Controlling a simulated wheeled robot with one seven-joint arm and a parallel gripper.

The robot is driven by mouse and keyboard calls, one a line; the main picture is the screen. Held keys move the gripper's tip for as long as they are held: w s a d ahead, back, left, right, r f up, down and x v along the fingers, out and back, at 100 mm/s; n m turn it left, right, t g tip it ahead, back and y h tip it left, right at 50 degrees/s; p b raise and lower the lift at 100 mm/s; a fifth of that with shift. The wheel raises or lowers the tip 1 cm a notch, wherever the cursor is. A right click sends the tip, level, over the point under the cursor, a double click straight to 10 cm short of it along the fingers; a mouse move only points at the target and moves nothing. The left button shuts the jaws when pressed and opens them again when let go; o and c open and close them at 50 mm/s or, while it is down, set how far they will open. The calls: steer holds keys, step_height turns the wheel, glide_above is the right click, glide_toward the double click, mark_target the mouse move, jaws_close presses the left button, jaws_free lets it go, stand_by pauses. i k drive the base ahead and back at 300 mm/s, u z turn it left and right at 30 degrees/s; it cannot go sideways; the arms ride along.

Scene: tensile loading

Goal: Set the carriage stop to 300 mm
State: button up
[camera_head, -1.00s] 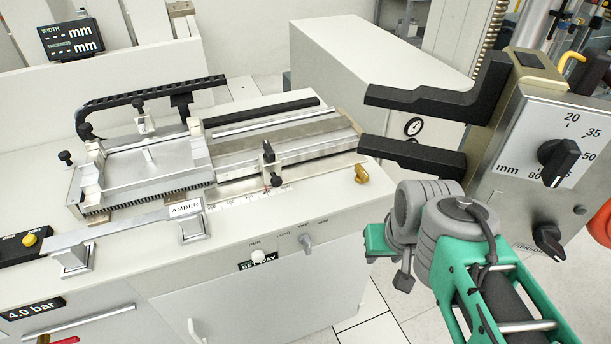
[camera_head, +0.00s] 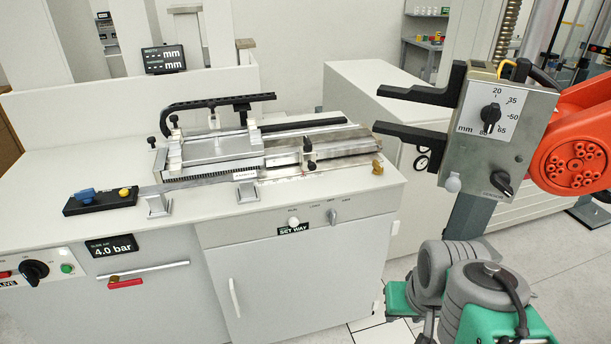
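A bench machine holds a silver carriage (camera_head: 215,150) on a metal rail bed (camera_head: 330,146). A small block with black knobs (camera_head: 309,152), which looks like the carriage stop, stands on the front of the rail, right of the carriage. A pale scale (camera_head: 285,173) runs along the bench below it; its figures are too small to read, so I cannot tell the stop's setting. My green and grey arm links (camera_head: 470,285) show at the lower right, apart from the bench.
A box with a dial and two black jaws (camera_head: 500,125) hangs at the right, beside an orange arm (camera_head: 575,150). A brass knob (camera_head: 377,167) sits at the bench's right end. Floor shows at the lower right.

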mark_target(307, 159)
steer(key=u, duration=1.25)
steer(key=i, duration=1)
